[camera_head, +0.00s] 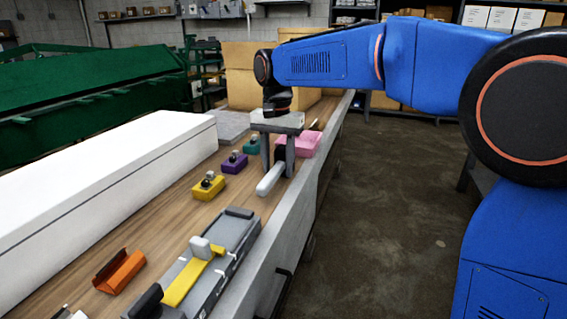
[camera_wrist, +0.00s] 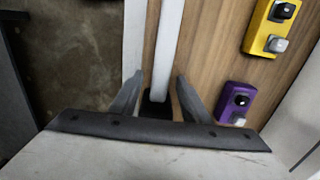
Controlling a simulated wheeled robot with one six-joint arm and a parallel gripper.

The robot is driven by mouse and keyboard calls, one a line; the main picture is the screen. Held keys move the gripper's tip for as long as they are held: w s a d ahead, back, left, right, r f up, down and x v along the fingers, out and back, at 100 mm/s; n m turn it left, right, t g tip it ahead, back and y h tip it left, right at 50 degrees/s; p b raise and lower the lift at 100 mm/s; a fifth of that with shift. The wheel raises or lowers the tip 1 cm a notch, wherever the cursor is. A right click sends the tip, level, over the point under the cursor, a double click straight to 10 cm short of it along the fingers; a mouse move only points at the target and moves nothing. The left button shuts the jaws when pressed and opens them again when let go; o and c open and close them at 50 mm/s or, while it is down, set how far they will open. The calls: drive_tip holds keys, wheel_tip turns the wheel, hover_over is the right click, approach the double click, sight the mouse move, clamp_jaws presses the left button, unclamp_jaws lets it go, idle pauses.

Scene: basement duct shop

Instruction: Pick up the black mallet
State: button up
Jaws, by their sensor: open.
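The mallet (camera_head: 270,179) lies on the wooden workbench near its edge, with a pale grey-white handle pointing toward the camera and a black part at the far end. In the wrist view the pale handle (camera_wrist: 171,50) runs up from the dark part, which sits between the fingers. My gripper (camera_head: 278,168) is above the mallet, pointing down, with a finger on each side of the black part. In the wrist view my gripper (camera_wrist: 158,84) is open, with gaps beside the dark part. The palm hides some of the black part.
Yellow (camera_head: 208,187), purple (camera_head: 234,163) and teal (camera_head: 252,146) blocks with knobs stand left of the mallet. A pink object (camera_head: 309,145) lies behind. A grey fixture with a yellow strap (camera_head: 190,280) and an orange bracket (camera_head: 120,271) are nearer. A long white box (camera_head: 110,175) fills the left.

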sight(278, 165)
drive_tip(key=shift+f, duration=0.45)
clamp_jaws()
drive_tip(key=shift+r, duration=0.1)
wheel_tip(278, 165, up, 10)
drive_tip(key=shift+f, duration=0.1)
idle(0.3)
